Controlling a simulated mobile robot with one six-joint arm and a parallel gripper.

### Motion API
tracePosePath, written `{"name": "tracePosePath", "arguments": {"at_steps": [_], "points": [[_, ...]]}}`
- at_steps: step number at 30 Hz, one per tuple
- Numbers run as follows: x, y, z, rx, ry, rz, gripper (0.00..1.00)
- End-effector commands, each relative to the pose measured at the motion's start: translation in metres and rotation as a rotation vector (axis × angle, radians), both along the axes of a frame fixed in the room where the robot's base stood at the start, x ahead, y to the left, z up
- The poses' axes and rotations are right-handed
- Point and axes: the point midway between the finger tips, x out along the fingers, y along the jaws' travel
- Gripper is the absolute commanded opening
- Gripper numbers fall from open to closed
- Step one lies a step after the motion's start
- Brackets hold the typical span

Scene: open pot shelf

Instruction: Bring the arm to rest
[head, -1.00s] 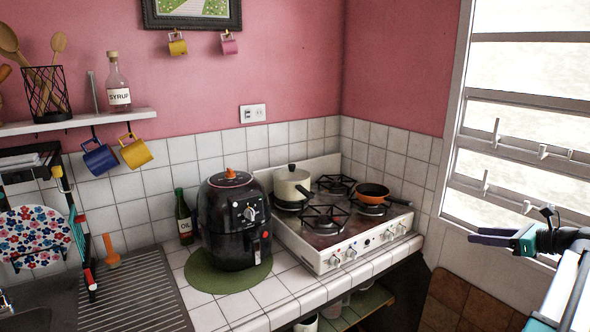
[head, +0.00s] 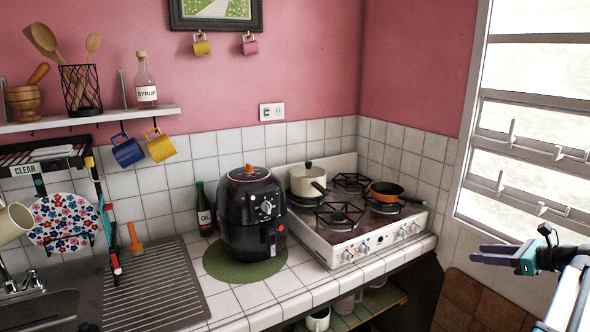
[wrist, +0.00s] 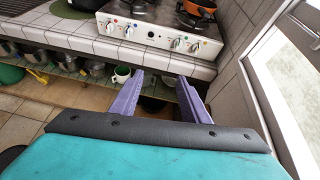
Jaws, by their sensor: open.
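My gripper (head: 490,254) is at the right of the head view, in front of the wall below the window, clear of the stove and counter. In the wrist view my gripper (wrist: 161,97) shows two purple fingers spread apart with nothing between them. Beyond the fingers lie the counter front and the open pot shelf (head: 384,302) under it. The white stove (head: 352,247) stands on the tiled counter to the left of my gripper.
A cream pot (head: 306,181) and an orange pan (head: 384,190) sit on the stove. A black air fryer (head: 250,215) stands on a green mat. A white mug (head: 319,319) is on the low shelf. The window (head: 530,120) is close on the right.

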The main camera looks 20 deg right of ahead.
Motion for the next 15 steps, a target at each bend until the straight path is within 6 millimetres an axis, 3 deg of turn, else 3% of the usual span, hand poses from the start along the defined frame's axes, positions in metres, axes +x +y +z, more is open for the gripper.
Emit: {"name": "tracePosePath", "arguments": {"at_steps": [8,15], "points": [[0.034,0.049,-0.067,-0.076,0.059,0.116,0.42],[0.067,0.123,-0.154,-0.192,0.131,0.302,0.42]]}}
